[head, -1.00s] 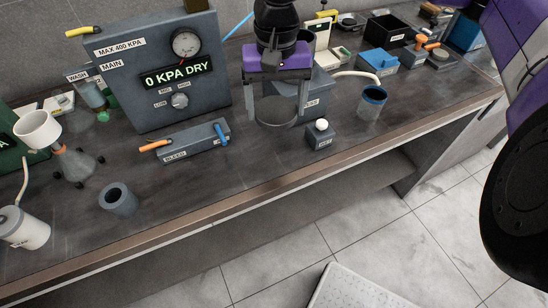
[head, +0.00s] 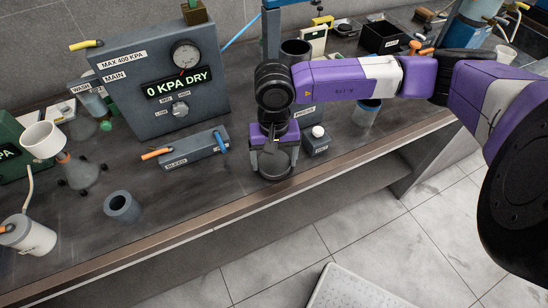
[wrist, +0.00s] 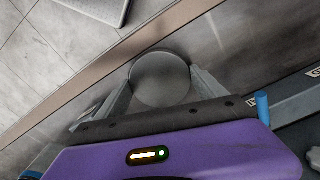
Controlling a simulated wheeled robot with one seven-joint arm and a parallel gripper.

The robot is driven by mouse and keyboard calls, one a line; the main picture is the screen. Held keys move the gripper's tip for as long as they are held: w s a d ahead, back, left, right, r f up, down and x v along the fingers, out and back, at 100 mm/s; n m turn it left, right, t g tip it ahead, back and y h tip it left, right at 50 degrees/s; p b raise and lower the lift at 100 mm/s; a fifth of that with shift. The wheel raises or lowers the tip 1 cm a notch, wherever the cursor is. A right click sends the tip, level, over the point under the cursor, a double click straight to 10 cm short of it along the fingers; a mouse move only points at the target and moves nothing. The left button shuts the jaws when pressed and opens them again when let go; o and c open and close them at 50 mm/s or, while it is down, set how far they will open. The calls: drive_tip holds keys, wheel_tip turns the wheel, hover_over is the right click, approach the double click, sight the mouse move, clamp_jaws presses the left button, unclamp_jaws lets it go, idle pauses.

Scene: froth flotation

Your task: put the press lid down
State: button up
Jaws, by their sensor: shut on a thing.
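The press lid (head: 273,163) is a round grey disc. My gripper (head: 273,168) is shut on it, near the front edge of the bench. In the wrist view the lid (wrist: 160,78) sits flat between the two fingers (wrist: 161,92), one on each side. It is over or on the dark bench top; I cannot tell whether it touches. Behind my arm the press (head: 270,32) shows in part, with a dark open cylinder (head: 296,50).
A small box with a white knob (head: 316,143) stands close to the right of my gripper. The bleed box (head: 190,148) with orange and blue handles is to the left. A grey cup (head: 122,207) stands further left. The bench's front edge (head: 225,221) is close.

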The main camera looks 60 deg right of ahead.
drive_tip(key=shift+f, duration=0.3)
drive_tip(key=o, duration=1.7)
drive_tip(key=shift+o, duration=0.2)
drive_tip(key=shift+r, duration=0.1)
